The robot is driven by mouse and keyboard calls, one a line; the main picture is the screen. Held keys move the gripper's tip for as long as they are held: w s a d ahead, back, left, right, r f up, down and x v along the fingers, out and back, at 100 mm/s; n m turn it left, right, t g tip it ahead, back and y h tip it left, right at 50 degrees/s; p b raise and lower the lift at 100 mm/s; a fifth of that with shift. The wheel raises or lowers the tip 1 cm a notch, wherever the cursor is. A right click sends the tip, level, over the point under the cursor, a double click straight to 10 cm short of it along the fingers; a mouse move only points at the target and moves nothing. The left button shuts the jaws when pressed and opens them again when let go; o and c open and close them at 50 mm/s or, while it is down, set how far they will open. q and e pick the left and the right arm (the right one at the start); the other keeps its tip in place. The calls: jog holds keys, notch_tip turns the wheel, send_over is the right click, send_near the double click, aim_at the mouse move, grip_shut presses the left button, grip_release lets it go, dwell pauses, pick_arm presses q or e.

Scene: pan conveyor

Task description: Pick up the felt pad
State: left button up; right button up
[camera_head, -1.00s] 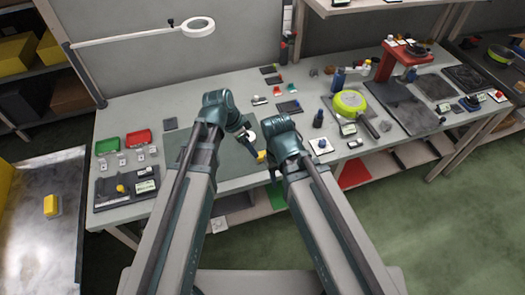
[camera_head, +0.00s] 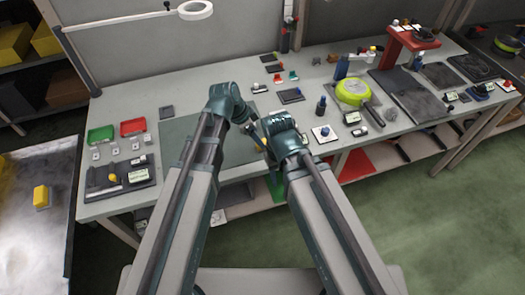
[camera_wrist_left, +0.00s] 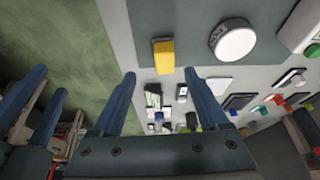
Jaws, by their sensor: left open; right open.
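A small dark grey square pad (camera_head: 166,112) lies flat on the bench, behind the left part of the grey-green mat (camera_head: 178,138). It looks like the felt pad, but its material is too small to tell. My left gripper (camera_head: 257,136) is over the right end of the mat, well apart from that pad. The left wrist view shows its jaws (camera_wrist_left: 160,75) open and empty, with a yellow block (camera_wrist_left: 163,55) just beyond the tips. My right gripper (camera_head: 270,158) is open near the bench's front edge, partly hidden by its own wrist.
Green (camera_head: 101,134) and red (camera_head: 133,127) trays stand at the left, behind a dark board (camera_head: 120,178). A dark flat plate (camera_head: 291,96) and a lime pan (camera_head: 353,91) stand at the right. A ring lamp (camera_head: 195,10) overhangs the back. A white round item (camera_wrist_left: 232,40) is on the mat.

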pick_arm(q)
jog(key=shift+w+d+f, duration=0.1)
jog(key=shift+d+f, duration=0.1)
jog(key=shift+f, duration=0.3)
pick_arm(e)
jog(key=shift+f, duration=0.5)
pick_arm(q)
jog(key=shift+f, duration=0.1)
pick_arm(e)
jog(key=shift+f, duration=0.15)
pick_arm(q)
jog(key=b+x, duration=0.5)
jog(key=shift+w+a, duration=0.1)
jog(key=shift+w, duration=0.25)
pick_arm(e)
notch_tip(320, 180, down, 4)
jog(key=shift+f, duration=0.25)
pick_arm(q)
grip_shut()
